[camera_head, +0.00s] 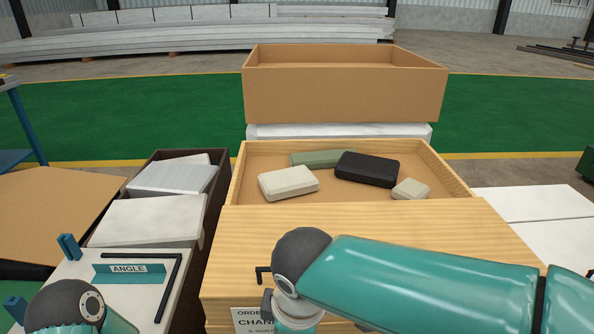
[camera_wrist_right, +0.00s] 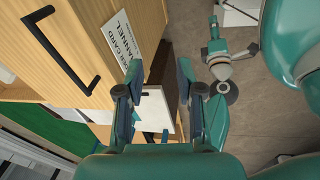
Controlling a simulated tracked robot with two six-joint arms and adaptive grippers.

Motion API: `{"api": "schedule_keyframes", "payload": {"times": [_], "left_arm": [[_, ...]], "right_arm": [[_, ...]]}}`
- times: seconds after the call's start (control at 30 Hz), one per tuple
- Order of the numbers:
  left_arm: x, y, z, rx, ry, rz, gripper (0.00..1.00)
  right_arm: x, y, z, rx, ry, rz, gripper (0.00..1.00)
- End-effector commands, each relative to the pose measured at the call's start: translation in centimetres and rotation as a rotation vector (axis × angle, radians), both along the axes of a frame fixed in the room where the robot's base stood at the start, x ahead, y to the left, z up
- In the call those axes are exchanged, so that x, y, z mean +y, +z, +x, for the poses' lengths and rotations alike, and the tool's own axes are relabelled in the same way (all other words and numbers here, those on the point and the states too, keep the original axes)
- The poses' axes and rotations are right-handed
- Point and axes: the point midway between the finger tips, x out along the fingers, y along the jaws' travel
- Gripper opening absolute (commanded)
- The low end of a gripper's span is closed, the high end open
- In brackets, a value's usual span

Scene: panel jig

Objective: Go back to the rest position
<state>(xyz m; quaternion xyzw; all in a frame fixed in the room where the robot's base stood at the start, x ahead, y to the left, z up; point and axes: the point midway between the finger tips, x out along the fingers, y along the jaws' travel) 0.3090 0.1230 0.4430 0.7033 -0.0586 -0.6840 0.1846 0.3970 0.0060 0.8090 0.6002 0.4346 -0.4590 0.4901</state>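My right arm comes in from the right in the head view and crosses low in front of the wooden cabinet (camera_head: 350,225). Its gripper is hidden there. In the right wrist view my right gripper (camera_wrist_right: 160,68) has its two fingers apart, with nothing held between them. The corner of a pale panel or board (camera_wrist_right: 154,108) shows beyond the gap; I cannot tell how far off it is. Only a rounded joint of my left arm shows at the bottom left of the head view. My left gripper cannot be made out.
The cabinet's open top tray (camera_head: 238,178) holds a white block (camera_head: 288,182), a black block (camera_head: 367,169) and others. Its handle (camera_wrist_right: 62,50) and order card (camera_wrist_right: 123,47) are near my right gripper. A dark bin (camera_head: 207,225) and "ANGLE" station (camera_head: 128,274) stand left.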

Motion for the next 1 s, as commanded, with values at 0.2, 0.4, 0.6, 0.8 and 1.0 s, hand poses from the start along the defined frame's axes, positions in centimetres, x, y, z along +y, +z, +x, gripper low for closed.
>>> {"api": "schedule_keyframes", "payload": {"times": [0.2, 0.4, 0.6, 0.8, 1.0], "left_arm": [[0.0, 0.0, 0.0, 0.000, 0.000, 0.000, 0.40], [0.0, 0.0, 0.0, 0.000, 0.000, 0.000, 0.40], [0.0, 0.0, 0.0, 0.000, 0.000, 0.000, 0.40], [0.0, 0.0, 0.0, 0.000, 0.000, 0.000, 0.40], [0.0, 3.5, 0.0, 0.000, 0.000, 0.000, 0.40]], "right_arm": [[-1.2, -8.8, 1.4, 0.125, -0.202, 0.096, 0.37], [-4.6, -21.4, 0.3, 0.303, -0.613, 0.247, 0.37], [-8.6, -30.4, -3.4, 0.412, -1.075, 0.361, 0.37], [-11.8, -35.3, -7.6, 0.452, -1.438, 0.403, 0.37], [-13.0, -33.0, -8.9, 0.444, -1.564, 0.416, 0.37]]}}
